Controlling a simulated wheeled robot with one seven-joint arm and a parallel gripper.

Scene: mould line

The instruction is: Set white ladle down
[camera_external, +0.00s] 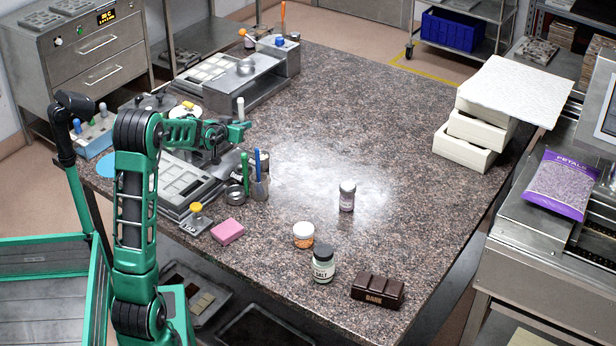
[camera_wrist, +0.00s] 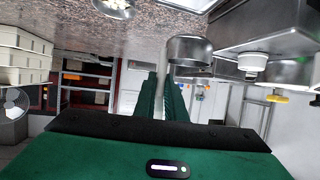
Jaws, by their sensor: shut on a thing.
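My gripper (camera_external: 244,128) is at the left side of the table, in the air beside the metal bench unit, in the outside view. Its two dark green fingers (camera_wrist: 163,98) show in the wrist view, close together around a pale upright piece, which I take for the white ladle (camera_wrist: 162,62). In the outside view a short white piece of the ladle (camera_external: 241,107) stands up at the fingertips. The rest of the ladle is hard to make out. A rounded metal bowl (camera_wrist: 189,51) shows near the fingers in the wrist view; I cannot tell whether it belongs to the ladle.
Below the gripper are a moulding tray (camera_external: 183,180), a pen cup (camera_external: 260,188) and a pink block (camera_external: 227,231). A salt jar (camera_external: 323,264), an orange-labelled jar (camera_external: 303,235) and a brown bar (camera_external: 378,290) stand nearer the front. The table's middle (camera_external: 380,130) is mostly clear.

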